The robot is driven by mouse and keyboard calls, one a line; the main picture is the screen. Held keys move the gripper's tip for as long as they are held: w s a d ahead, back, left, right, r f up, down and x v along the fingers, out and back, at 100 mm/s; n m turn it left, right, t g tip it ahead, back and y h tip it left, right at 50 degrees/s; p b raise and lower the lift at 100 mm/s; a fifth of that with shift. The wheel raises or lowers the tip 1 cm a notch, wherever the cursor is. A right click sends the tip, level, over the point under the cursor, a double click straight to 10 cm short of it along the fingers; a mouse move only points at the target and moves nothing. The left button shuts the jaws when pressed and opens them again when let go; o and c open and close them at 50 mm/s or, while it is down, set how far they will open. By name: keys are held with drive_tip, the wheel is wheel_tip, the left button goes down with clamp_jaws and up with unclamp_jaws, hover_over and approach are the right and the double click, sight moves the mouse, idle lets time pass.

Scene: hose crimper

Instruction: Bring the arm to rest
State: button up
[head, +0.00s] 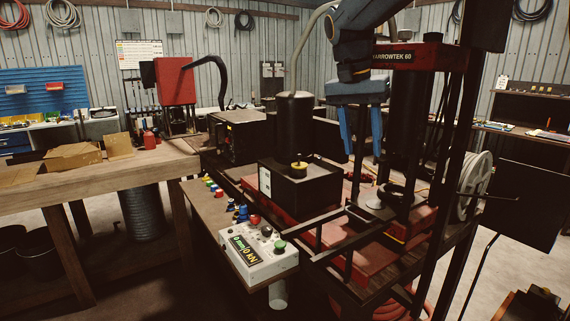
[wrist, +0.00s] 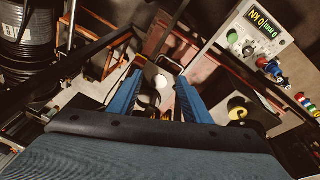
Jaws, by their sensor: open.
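My gripper (head: 359,135) hangs from my arm in front of the hose crimper (head: 405,57), with its two blue fingers pointing down. In the wrist view my gripper (wrist: 160,85) has its fingers spread apart, and I see nothing held between them. The crimper's red base (head: 355,255) lies below the gripper. The fingertips are above the base; the exact gap is hard to judge. The crimper's control box (head: 258,250) stands to the lower left, with a display, knobs and a green button. It also shows in the wrist view (wrist: 258,35).
A dark post and frame stand close to the right of my gripper. A black cylinder (head: 295,120) and a black box with a yellow knob (head: 299,183) are to its left. A wooden bench (head: 60,195) runs along the left. A hose reel (head: 474,190) is at the right.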

drive_tip(key=s+f+n+b, duration=0.2)
drive_tip(key=s+f, duration=0.4)
drive_tip(key=f, duration=0.5)
drive_tip(key=s+d+f+n+y+b, duration=0.1)
drive_tip(key=s+f+n, duration=0.1)
drive_tip(key=s+f, duration=0.5)
drive_tip(key=s+f+n+y+b, duration=0.1)
drive_tip(key=s+f, duration=0.5)
drive_tip(key=f, duration=0.9)
drive_tip(key=shift+s+d+f+n+b, duration=0.35)
drive_tip(key=shift+d+n+b, duration=0.05)
drive_tip(key=shift+n+b, duration=0.45)
drive_tip(key=shift+w, duration=0.1)
drive_tip(key=shift+c, duration=0.2)
